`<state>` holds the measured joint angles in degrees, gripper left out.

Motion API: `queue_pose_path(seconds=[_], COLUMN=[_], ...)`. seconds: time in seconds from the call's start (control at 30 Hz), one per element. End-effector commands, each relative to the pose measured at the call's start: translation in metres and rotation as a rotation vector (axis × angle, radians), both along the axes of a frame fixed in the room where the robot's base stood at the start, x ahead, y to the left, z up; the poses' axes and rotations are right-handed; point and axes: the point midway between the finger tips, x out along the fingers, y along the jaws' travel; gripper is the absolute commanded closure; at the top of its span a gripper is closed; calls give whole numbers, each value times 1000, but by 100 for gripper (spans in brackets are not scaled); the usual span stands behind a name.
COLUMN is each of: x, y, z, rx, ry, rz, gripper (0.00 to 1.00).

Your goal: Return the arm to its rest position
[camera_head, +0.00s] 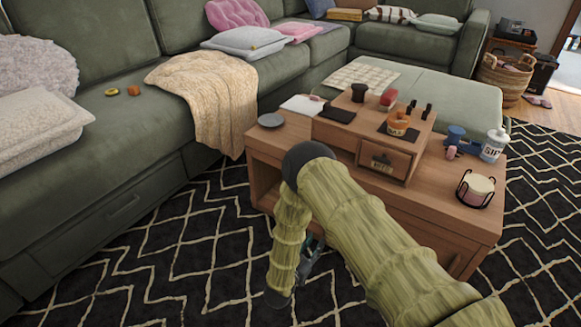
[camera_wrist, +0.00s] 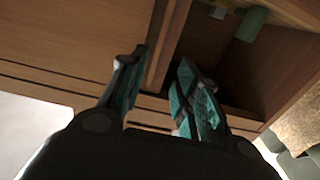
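My arm, covered in ribbed yellow-green sleeving, reaches from the lower right of the head view and bends down in front of the wooden coffee table (camera_head: 470,215). My gripper (camera_head: 311,256) is mostly hidden behind the arm's lower link, low by the table's front. In the wrist view my gripper (camera_wrist: 160,82) shows two teal-padded fingers standing apart, with nothing seen between them. Beyond the fingers is the table's wooden body (camera_wrist: 75,50), with a dark open compartment (camera_wrist: 225,70) on the right. I cannot tell the exact gap between fingertips and wood.
The table bears a small drawer unit (camera_head: 385,160), an orange jar (camera_head: 398,123), a candle in a wire holder (camera_head: 478,187) and a white bottle (camera_head: 494,146). A green sectional sofa (camera_head: 130,125) runs along the left and back. The patterned rug (camera_head: 150,260) is clear at left.

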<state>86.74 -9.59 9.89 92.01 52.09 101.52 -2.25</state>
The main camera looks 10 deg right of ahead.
Motion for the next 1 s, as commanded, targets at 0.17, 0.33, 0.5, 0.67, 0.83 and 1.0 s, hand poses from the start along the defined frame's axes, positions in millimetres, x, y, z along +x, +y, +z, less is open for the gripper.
queue_pose_path(seconds=[0.17, 0.33, 0.5, 0.67, 0.83, 1.0], x=[-3, -22, -77, -161, -258, -330], y=[-4, -17, -30, -37, -37, -35], z=[-4, -23, -50, -65, -60, -43], rx=[12, 81, 198, 322, 441, 525], ry=[29, 186, 464, 770, 1058, 1254], rz=[19, 121, 260, 375, 460, 508], gripper=[68, 68, 68, 68, 68, 68])
